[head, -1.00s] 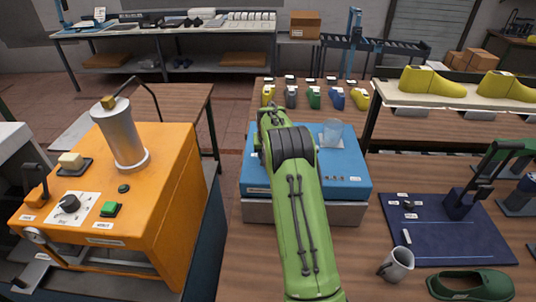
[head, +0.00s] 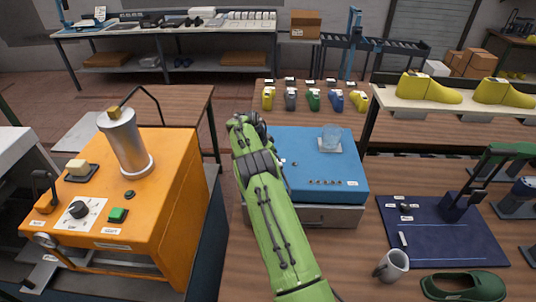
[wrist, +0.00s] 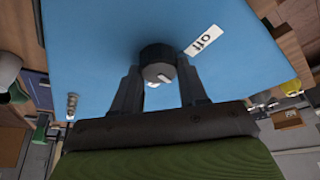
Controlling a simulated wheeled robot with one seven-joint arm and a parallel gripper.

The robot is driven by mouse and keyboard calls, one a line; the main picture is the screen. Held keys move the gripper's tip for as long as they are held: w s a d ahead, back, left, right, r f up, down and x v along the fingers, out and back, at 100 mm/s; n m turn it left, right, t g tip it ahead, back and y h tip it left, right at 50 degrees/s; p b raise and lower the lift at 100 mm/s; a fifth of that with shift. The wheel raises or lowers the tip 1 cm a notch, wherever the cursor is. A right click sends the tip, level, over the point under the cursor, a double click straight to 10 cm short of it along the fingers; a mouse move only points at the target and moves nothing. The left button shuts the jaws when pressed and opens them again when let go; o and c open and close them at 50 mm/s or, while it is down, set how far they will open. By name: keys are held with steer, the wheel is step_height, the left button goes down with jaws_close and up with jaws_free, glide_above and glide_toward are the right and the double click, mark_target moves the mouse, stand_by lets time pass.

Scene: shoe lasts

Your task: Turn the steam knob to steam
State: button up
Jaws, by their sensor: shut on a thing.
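A dark round knob (wrist: 155,53) with a light pointer mark is on a blue panel (wrist: 100,40) in the wrist view. A white "off" label (wrist: 202,41) is beside it, on the right. My gripper (wrist: 158,76) has one finger on each side of the knob and is shut on it. In the head view my green arm reaches to the left side of the blue machine (head: 325,172); the gripper and this knob are hidden behind the arm there. I cannot read any "steam" label.
An orange machine (head: 160,215) with a metal cylinder (head: 126,142), a black dial (head: 78,209) and a green button (head: 118,215) stands at left. A clear cup (head: 330,138) is on the blue machine.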

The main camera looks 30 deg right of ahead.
steer(key=shift+m+g+p, duration=0.4)
steer(key=shift+m+p, duration=0.05)
steer(key=shift+m, duration=0.55)
steer(key=o, duration=1.1)
steer(key=shift+c, duration=0.2)
steer(key=v, duration=1.2)
steer(key=shift+w+d, duration=0.1)
